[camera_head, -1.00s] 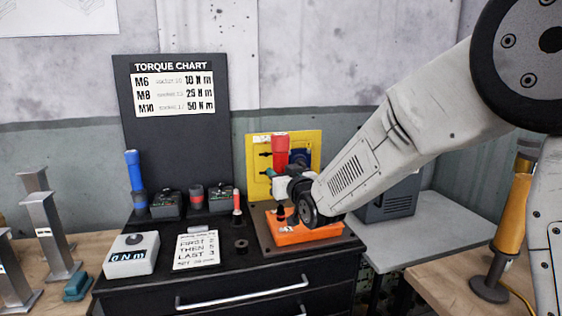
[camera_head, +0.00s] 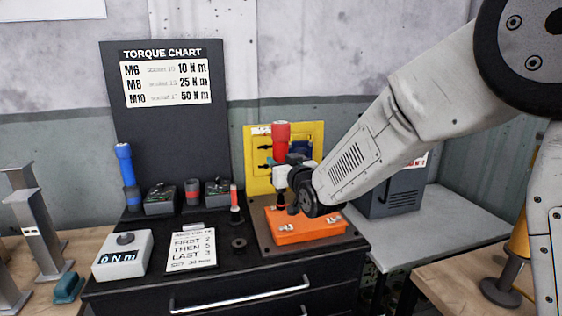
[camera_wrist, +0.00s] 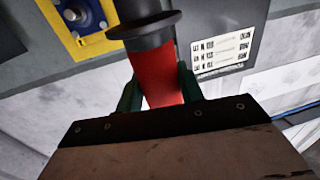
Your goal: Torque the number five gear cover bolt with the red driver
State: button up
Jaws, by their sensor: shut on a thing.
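The red driver (camera_head: 281,138) stands upright in my gripper (camera_head: 284,174), red handle up and dark end down. In the wrist view, the red driver (camera_wrist: 158,78) with its dark flange lies between the two greenish fingers of my gripper (camera_wrist: 160,90). The orange gear cover (camera_head: 312,232) lies on a dark plate in front of a yellow panel. The driver's lower end is over the cover's back left part; I cannot tell whether it touches. Small bolts show on the cover, but their numbers are not readable. My wrist hides the cover's back right.
A yellow panel (camera_head: 258,150) stands close behind the driver. A blue driver (camera_head: 126,165), a torque readout (camera_head: 122,257) showing 0 N m and an order card (camera_head: 191,250) reading first 2, then 5, last 3 are on the left. A grey box (camera_head: 400,195) stands right.

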aim_at(283, 192)
jog(key=shift+f, duration=4.25)
